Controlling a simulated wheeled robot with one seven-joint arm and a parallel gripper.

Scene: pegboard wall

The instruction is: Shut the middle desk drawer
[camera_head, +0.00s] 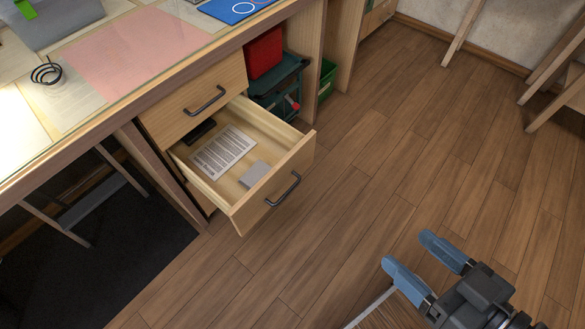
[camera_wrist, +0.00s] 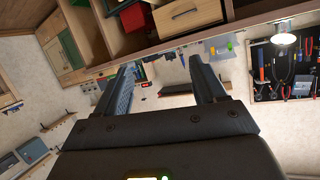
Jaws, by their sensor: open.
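The middle desk drawer (camera_head: 268,192) stands pulled well out of the desk in the head view. Its front has a dark bar handle (camera_head: 283,190). Inside lie a printed sheet (camera_head: 224,151), a small grey block (camera_head: 254,174) and a dark object (camera_head: 200,131). The closed drawer (camera_head: 196,102) above it has a similar handle. My gripper (camera_head: 418,257) is open and empty, over the floor to the lower right of the open drawer and clearly apart from it. In the wrist view, its two fingers (camera_wrist: 160,75) are spread with nothing between them.
The desk top (camera_head: 125,50) carries papers, a pink sheet and a black cable coil. A red box (camera_head: 263,52) and a green bin (camera_head: 327,78) sit under the desk. Wooden legs stand at the upper right. The wooden floor (camera_head: 390,150) before the drawer is clear.

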